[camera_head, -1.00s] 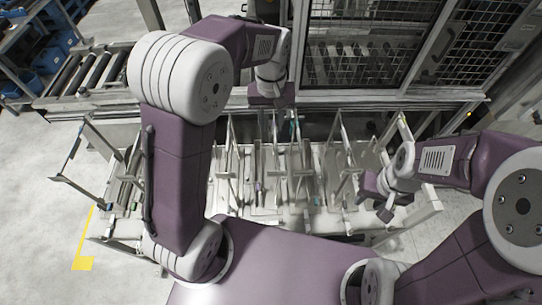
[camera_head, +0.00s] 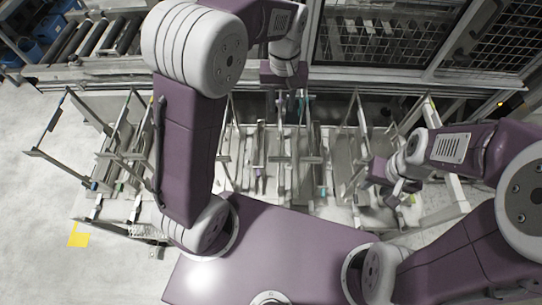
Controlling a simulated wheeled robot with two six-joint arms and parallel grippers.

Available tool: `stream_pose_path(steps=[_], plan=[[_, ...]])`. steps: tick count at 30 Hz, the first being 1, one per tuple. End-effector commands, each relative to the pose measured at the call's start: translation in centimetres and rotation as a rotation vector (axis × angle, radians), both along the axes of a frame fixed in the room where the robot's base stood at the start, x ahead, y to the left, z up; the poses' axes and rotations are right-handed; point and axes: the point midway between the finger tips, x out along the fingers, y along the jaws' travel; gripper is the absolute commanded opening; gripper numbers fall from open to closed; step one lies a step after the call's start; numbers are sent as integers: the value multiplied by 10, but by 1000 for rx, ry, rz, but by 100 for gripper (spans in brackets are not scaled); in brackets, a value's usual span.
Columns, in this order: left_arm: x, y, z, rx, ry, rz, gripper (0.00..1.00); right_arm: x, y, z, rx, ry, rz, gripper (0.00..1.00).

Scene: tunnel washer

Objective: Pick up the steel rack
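A steel rack (camera_head: 272,158) of grey bars, uprights and slotted dividers spans the middle of the head view, in front of my body. My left arm covers part of its left side. I cannot tell where one rack section ends and another begins. My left gripper (camera_head: 287,92) points down over the rack's far edge, near some small teal parts. Its fingertips are not clear, and I cannot tell whether it touches anything. My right gripper (camera_head: 389,189) is over or beside the rack's right end. Its finger gap is too small to judge. No rack part is visibly lifted.
A machine with mesh-covered windows (camera_head: 385,42) stands right behind the rack. A roller conveyor (camera_head: 88,45) and blue bins (camera_head: 45,28) are at the back left. Open floor (camera_head: 35,200) with a yellow mark (camera_head: 78,236) lies at the left.

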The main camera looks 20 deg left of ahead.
Motion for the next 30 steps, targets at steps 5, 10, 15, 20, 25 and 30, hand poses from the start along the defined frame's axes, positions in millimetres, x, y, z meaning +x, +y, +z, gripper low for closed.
stream_pose_path(steps=[5,10,15,20,25,30], plan=[[0,0,-5,1,1,0,34,0,0,-3,0,-1,0,36],[-2,0,-30,1,7,0,34,0,0,6,0,-1,0,36],[-1,0,-42,1,1,0,34,0,0,7,0,-1,0,36],[-6,1,-58,1,7,0,34,0,0,19,0,0,0,36],[-7,1,-87,1,3,0,34,0,0,26,0,-1,0,36],[-6,1,-95,0,-1,1,34,0,0,25,0,0,0,36]])
